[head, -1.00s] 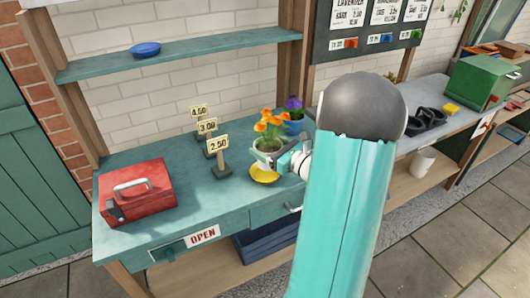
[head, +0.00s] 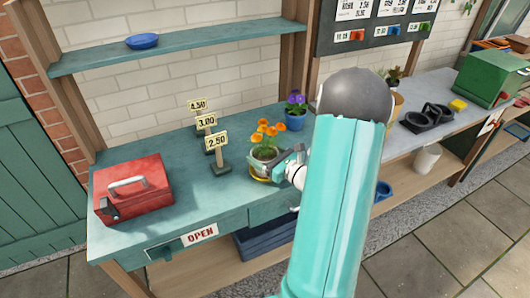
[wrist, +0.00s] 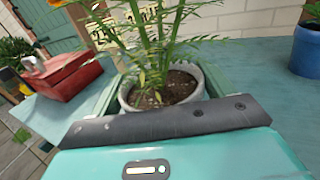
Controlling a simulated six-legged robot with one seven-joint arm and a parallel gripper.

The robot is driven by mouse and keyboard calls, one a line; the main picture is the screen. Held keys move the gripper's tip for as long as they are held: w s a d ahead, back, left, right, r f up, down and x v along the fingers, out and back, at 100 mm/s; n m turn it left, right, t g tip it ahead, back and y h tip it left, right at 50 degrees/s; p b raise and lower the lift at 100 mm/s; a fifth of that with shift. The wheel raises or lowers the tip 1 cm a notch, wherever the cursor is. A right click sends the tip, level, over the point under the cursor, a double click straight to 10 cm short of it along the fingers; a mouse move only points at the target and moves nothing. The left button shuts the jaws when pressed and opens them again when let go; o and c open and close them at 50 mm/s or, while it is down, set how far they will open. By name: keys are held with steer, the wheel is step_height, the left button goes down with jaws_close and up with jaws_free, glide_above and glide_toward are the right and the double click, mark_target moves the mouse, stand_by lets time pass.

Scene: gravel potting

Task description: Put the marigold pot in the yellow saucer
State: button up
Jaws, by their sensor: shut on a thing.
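The marigold pot (head: 262,157) is pale grey with orange flowers, and stands upright on the green-blue counter's right part. My gripper (head: 283,162) is shut on it from the right. In the wrist view, the pot (wrist: 190,92) with dark soil and green stems sits between my two fingers. The yellow saucer (head: 257,179) shows as a thin rim below the pot in the head view. The pot is over or in the saucer; I cannot tell if its base touches. The saucer is hidden in the wrist view.
Price signs (head: 217,143) stand just left and behind the pot. A blue pot with purple flowers (head: 296,117) stands behind right. A red cash box (head: 133,190) is at the left. A blue dish (head: 143,41) is on the shelf. My arm hides part of the counter.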

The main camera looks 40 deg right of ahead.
steer(key=shift+s+d+r, duration=0.1)
steer(key=shift+s, duration=0.1)
steer(key=shift+w+f, duration=0.1)
steer(key=shift+f, duration=0.25)
steer(key=o, duration=1.2)
steer(key=shift+o, duration=0.2)
